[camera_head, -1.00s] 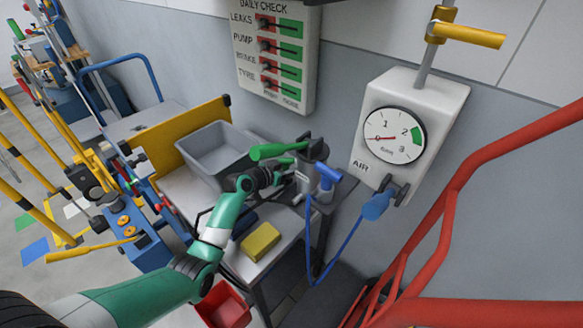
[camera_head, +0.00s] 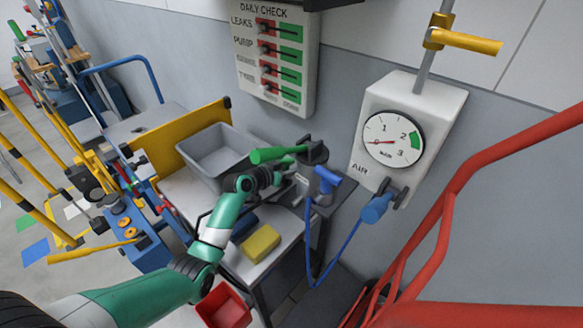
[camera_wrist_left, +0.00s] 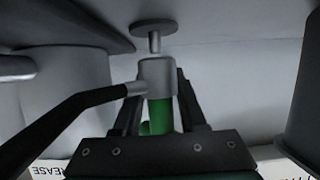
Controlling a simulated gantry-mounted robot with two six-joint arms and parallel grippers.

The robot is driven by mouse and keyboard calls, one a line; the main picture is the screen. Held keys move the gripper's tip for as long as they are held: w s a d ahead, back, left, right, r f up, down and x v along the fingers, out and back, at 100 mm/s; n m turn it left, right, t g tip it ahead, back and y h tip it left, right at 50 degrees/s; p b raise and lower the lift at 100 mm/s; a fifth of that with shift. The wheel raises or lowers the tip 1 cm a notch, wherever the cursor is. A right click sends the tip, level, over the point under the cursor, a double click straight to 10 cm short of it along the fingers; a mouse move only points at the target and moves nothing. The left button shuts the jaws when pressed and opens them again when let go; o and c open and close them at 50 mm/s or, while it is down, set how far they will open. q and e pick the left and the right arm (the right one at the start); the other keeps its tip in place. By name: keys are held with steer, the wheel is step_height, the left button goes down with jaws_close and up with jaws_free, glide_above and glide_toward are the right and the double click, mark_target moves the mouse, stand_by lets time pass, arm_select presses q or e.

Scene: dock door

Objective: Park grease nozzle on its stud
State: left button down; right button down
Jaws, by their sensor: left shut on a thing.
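The grease nozzle (camera_wrist_left: 158,90), green with a grey metal collar, stands between the fingers of my left gripper (camera_wrist_left: 157,100) in the left wrist view. The gripper is shut on it. A black arm or hose runs from its collar to the lower left. The stud (camera_wrist_left: 154,43), a short grey peg under a round disc, is in line just beyond the collar; I cannot tell whether they touch. In the head view my left gripper (camera_head: 284,172) is among dark fittings at the bench's back, and the nozzle cannot be made out clearly. My right gripper is not in view.
A blue air nozzle (camera_head: 326,180) with a hose stands close to the right of my gripper. A grey bin (camera_head: 207,160) and yellow block (camera_head: 261,243) are on the bench. A gauge box (camera_head: 413,100) and red rail (camera_head: 440,215) are to the right.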

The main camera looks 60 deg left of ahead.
arm_select(q)
steer(key=shift+f+b, duration=0.65)
steer(key=shift+f, duration=0.15)
steer(key=c, duration=0.7)
jaws_free()
steer(key=shift+c, duration=0.2)
steer(key=shift+p+v, duration=0.9)
steer(key=shift+p, duration=0.2)
steer(key=p+v, duration=0.3)
steer(key=v, duration=0.1)
steer(key=shift+r+p, duration=0.15)
steer(key=shift+p, duration=0.15)
steer(key=p+v, duration=0.3)
steer(key=v, duration=0.1)
steer(key=shift+s+d, duration=0.1)
steer(key=shift+s, duration=0.1)
steer(key=shift+s+d, duration=0.1)
steer(key=shift+s, duration=0.25)
